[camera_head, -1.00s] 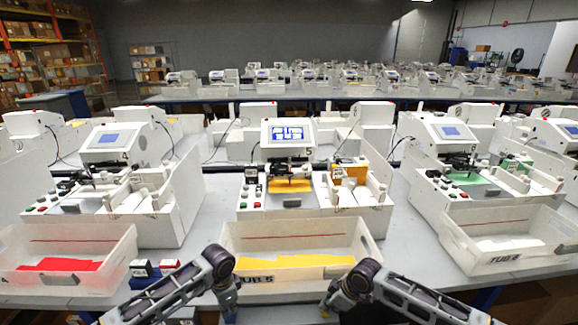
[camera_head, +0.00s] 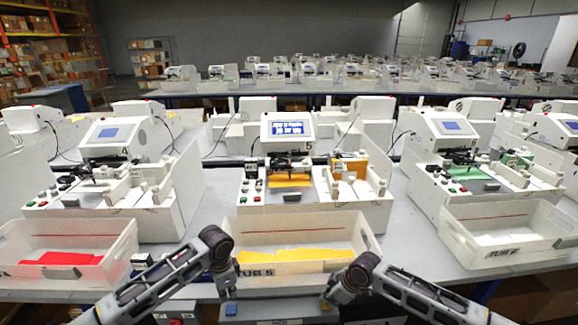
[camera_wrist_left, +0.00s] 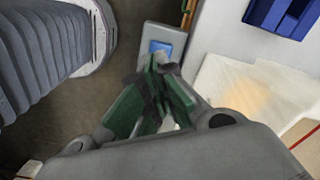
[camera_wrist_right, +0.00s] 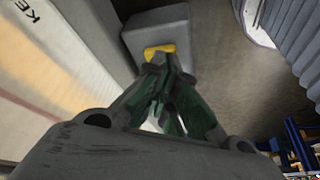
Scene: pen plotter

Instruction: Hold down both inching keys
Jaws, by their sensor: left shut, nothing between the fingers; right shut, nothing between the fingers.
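A blue key (camera_head: 231,309) and a yellow key (camera_head: 323,303) sit on a grey box (camera_head: 275,311) at the table's front edge, below tub 5. My left gripper (camera_head: 227,292) is shut and empty, its tips just by the blue key, which also shows in the left wrist view (camera_wrist_left: 160,47). My right gripper (camera_head: 328,297) is shut and empty, its tips at the yellow key, also in the right wrist view (camera_wrist_right: 160,49). I cannot tell whether either key is touched or pressed down. Plotter 5 (camera_head: 256,212) has a lit blue screen (camera_head: 289,130) with white text.
Tub 5 (camera_head: 300,229), holding yellow sheets, stands just behind my grippers. A tub with red sheets (camera_head: 110,239) is at left and another tub (camera_head: 500,221) at right. Neighbouring plotters stand on both sides.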

